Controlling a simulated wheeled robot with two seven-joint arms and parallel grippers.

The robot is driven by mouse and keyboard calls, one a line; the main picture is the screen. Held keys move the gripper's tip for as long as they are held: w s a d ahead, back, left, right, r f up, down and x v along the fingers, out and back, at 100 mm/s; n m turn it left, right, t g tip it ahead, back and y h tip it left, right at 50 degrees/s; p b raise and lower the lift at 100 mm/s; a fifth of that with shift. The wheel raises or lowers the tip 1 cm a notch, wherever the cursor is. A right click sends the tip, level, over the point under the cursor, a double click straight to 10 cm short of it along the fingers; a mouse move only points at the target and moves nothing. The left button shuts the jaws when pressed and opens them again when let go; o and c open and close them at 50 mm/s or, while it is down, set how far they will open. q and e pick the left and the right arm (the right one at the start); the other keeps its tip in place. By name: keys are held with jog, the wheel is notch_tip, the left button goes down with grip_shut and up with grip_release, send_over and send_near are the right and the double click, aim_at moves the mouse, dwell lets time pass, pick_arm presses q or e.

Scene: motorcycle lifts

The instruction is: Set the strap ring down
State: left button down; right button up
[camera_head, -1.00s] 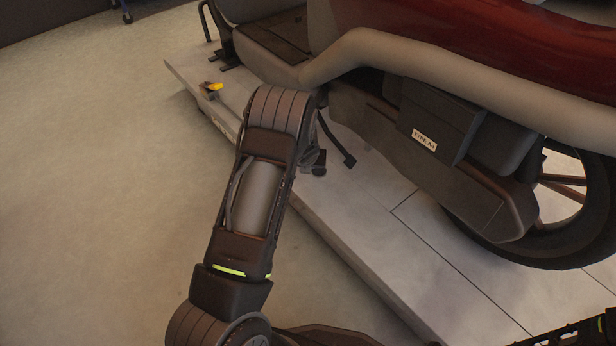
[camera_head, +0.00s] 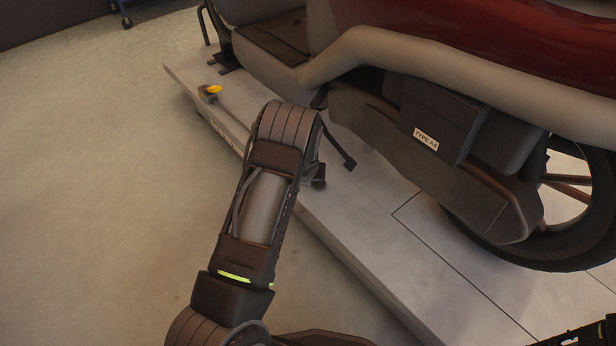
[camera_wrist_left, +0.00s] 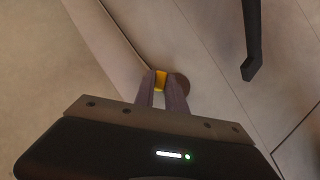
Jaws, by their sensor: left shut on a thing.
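In the left wrist view, my left gripper (camera_wrist_left: 161,82) is shut on a small yellow piece (camera_wrist_left: 161,80), which appears to be part of the strap ring. A dark round patch lies just right of the fingertips; I cannot tell if it is part of the ring or a shadow. The fingers point toward the pale lift platform (camera_wrist_left: 205,70), near its edge seam. I cannot tell whether the ring touches the platform. In the head view, my left arm hides the ring and most of the gripper.
The motorcycle, with its dark side box (camera_head: 430,120) and wheel (camera_head: 535,240), stands on the lift platform (camera_head: 370,240). A dark stand-like lever (camera_head: 340,150) juts out near my arm. A yellow-topped fitting (camera_head: 212,90) sits at the platform's far-left edge. The floor at left is clear.

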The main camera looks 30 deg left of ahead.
pick_arm(q)
jog(key=shift+f, duration=0.15)
jog(key=c, duration=1.4)
grip_release()
jog(key=shift+r, duration=0.35)
jog(key=p+v, duration=0.4)
jog(key=v, duration=0.7)
jog(key=shift+s+d+r, duration=0.15)
jog(key=shift+s+r, duration=0.05)
jog(key=shift+s, duration=0.05)
